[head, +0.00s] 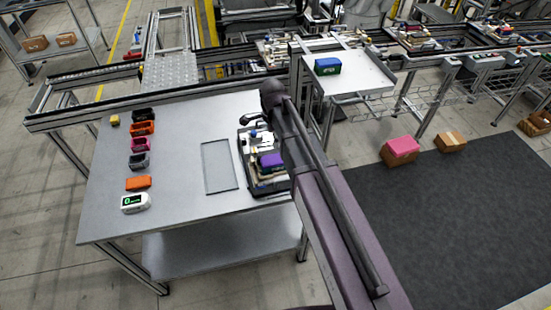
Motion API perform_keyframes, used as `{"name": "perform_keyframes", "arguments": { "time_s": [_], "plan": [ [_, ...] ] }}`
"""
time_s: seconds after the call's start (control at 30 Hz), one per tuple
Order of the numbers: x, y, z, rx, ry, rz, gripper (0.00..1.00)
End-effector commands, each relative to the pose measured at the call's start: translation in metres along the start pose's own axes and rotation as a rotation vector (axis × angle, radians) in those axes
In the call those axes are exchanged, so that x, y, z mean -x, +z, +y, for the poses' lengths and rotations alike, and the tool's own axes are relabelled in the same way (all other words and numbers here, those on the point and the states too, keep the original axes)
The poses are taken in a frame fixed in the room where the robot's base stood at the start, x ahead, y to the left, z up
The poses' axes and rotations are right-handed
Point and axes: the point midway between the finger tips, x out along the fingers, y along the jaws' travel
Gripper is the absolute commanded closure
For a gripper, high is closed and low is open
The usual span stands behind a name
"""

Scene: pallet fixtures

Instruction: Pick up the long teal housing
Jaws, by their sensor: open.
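I cannot make out a clearly teal housing. A blue and green box (328,66) sits on the raised side table (352,83) at the back right. A row of small housings lies on the left of the work table: black (145,115), orange (141,128), magenta (141,144), grey (139,160) and another orange (138,183). A purple housing (270,160) lies in the dark tray (248,165). My gripper (256,121) appears as small dark parts above the tray's far end, partly hidden by my arm. It is open, and I see nothing held in it.
The work table (182,205) has a flat pale plate (220,167) beside the tray. A white device with a green display (135,202) and a small yellow block (115,119) lie at the left. Conveyor rails run behind. Cardboard boxes (450,141) stand at the right.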

Motion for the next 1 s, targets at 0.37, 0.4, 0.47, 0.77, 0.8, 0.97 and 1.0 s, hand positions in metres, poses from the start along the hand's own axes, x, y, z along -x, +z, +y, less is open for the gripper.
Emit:
{"name": "perform_keyframes", "arguments": {
  "time_s": [0.37,0.4,0.47,0.77,0.8,0.97,1.0],
  "plan": [
    [0.000,0.000,0.000,-0.002,0.000,0.000,0.00],
    [0.000,-0.001,0.000,-0.002,0.000,0.000,0.00],
    [0.000,-0.001,0.000,-0.002,0.000,0.000,0.00],
    [-0.013,-0.001,0.000,-0.003,0.000,0.000,0.00],
    [-0.016,-0.001,0.000,-0.003,0.000,0.000,0.00],
    [-0.029,-0.002,0.000,-0.003,0.000,0.000,0.00],
    [-0.032,-0.002,0.000,-0.003,0.000,0.000,0.00]
  ]
}}
